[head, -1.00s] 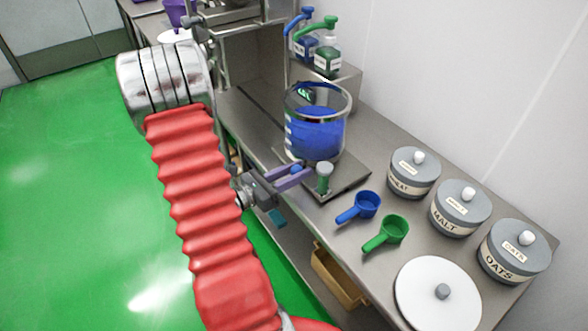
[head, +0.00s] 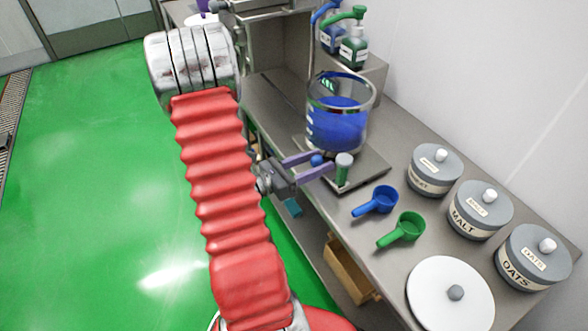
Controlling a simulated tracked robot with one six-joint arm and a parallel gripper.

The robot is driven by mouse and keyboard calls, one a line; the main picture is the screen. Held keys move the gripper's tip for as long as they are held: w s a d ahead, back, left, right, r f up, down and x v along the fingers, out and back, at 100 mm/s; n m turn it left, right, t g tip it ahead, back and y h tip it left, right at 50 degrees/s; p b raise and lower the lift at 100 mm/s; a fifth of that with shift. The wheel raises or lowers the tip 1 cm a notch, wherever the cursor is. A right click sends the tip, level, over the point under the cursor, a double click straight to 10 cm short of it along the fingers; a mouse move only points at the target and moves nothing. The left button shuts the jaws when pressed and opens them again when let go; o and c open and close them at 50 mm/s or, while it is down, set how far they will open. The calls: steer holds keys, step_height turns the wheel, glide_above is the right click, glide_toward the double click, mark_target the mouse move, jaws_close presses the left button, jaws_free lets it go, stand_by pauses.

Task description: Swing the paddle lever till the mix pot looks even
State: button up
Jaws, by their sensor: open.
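The mix pot (head: 337,127) is a clear vessel with blue contents, standing on a flat metal base plate (head: 371,170) on the bench. The blue looks fairly uniform from here. A small blue ball (head: 317,160), possibly the paddle lever's knob, is at the pot's near side. A grey-green upright post (head: 343,170) stands just right of it. My gripper (head: 321,163) has purple fingers and is open, with the blue ball between or just beyond them. I cannot tell whether they touch it. The paddle inside the pot is not clear.
A blue scoop (head: 376,200) and a green scoop (head: 402,229) lie right of the plate. Lidded canisters (head: 480,210) line the wall, with a white round lid (head: 450,297) in front. Pump bottles (head: 353,47) stand behind the pot. Green floor is open at left.

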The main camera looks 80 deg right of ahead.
steer(key=v, duration=1.3)
steer(key=shift+w+a, duration=0.15)
steer(key=shift+w, duration=0.05)
stand_by(0.3)
stand_by(0.4)
steer(key=shift+s+a+h, duration=0.15)
steer(key=shift+a+h, duration=0.1)
steer(key=shift+h, duration=0.05)
steer(key=shift+s, duration=0.1)
steer(key=shift+f+x, duration=0.1)
steer(key=shift+x, duration=3.35)
steer(key=shift+f+x, duration=0.15)
steer(key=shift+x, duration=3.3)
